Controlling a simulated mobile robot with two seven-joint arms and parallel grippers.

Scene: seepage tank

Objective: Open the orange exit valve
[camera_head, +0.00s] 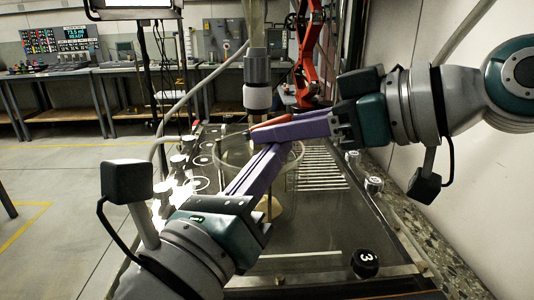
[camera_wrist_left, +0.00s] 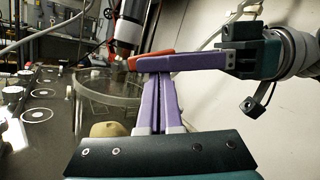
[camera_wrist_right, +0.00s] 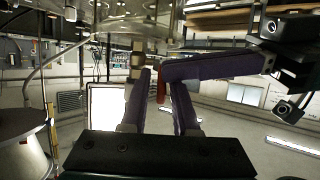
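The orange exit valve handle (camera_head: 272,122) is a slim orange lever beside the white and grey vertical fitting (camera_head: 257,82). My right gripper (camera_head: 252,134) reaches in from the right alongside the lever, hiding part of it. In the right wrist view, its purple fingers (camera_wrist_right: 161,80) are apart, with the orange handle (camera_wrist_right: 161,85) showing between them; contact cannot be told. My left gripper (camera_head: 278,150) comes from the lower left, its fingertips just below the right gripper's fingers. In the left wrist view, its fingers (camera_wrist_left: 158,76) lie together and empty, below the orange handle (camera_wrist_left: 146,58).
A clear round vessel (camera_wrist_left: 98,86) stands beneath the fitting. A black knob marked 3 (camera_head: 365,262) sits at the tank's near right.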

